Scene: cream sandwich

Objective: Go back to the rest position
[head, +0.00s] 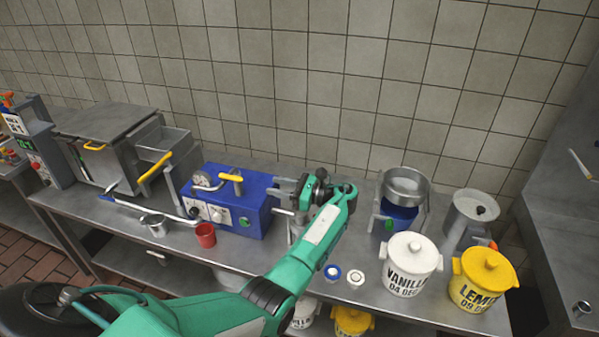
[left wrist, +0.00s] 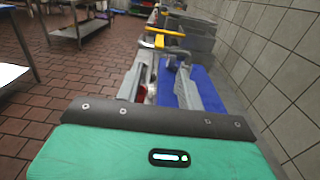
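My left arm is green and reaches across the steel table in the head view. Its gripper (head: 287,189) points left, at the right end of the blue machine (head: 246,199) with a yellow-handled lever. In the left wrist view the two grey fingers (left wrist: 166,80) stand apart with nothing held between them. The blue machine (left wrist: 208,90) lies beyond and to the right of them there. I cannot tell whether the fingers touch it. My right gripper is in neither view.
A red cup (head: 205,235) and a metal cup (head: 155,225) stand in front of the machine. Right of my arm are a blue pot stand (head: 398,217), a white vanilla pot (head: 409,265) and a yellow lemon pot (head: 485,280). A tiled wall (head: 330,80) closes the back.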

